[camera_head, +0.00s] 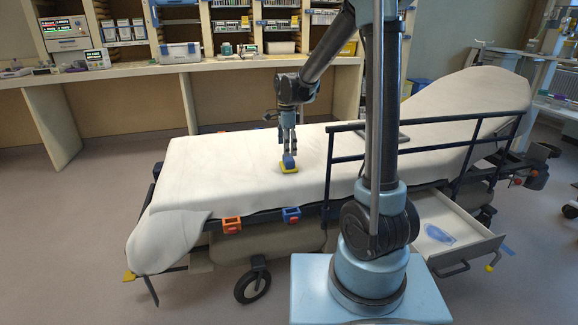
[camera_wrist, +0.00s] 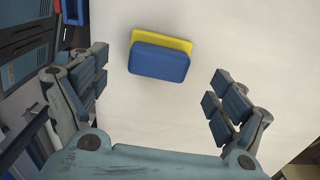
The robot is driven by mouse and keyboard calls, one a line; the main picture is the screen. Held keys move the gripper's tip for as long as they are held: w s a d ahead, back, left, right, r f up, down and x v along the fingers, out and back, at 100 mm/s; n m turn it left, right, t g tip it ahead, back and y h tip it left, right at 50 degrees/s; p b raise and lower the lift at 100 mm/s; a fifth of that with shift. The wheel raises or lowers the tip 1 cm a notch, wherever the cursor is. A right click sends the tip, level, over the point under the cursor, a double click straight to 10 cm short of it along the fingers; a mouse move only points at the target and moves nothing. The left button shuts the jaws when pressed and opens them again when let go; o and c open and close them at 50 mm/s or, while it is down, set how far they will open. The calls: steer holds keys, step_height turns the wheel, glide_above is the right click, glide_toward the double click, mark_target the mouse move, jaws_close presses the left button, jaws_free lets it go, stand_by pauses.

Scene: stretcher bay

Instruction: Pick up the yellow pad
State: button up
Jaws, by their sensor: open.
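The yellow pad (camera_head: 289,170) lies flat on the white sheet of the stretcher (camera_head: 230,180). A blue block sits on top of the pad (camera_head: 289,159). In the wrist view the blue block (camera_wrist: 158,63) covers most of the pad, and a yellow strip of the pad (camera_wrist: 165,41) shows along its far edge. My gripper (camera_head: 288,148) is above the pad, pointing down. In the wrist view my gripper (camera_wrist: 163,100) is open, with one finger on either side and nothing between the tips. The height left above the block is hard to tell.
A dark side rail (camera_head: 430,150) runs along the stretcher's near right side. Orange (camera_head: 232,225) and blue (camera_head: 292,215) brackets sit on the near edge. An open drawer (camera_head: 450,235) juts out below. The sheet around the pad is clear. A counter with equipment (camera_head: 180,62) stands behind.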

mark_target(287, 159)
steer(key=shift+d+f, duration=0.1)
steer(key=shift+f, duration=2.85)
steer(key=c, duration=1.2)
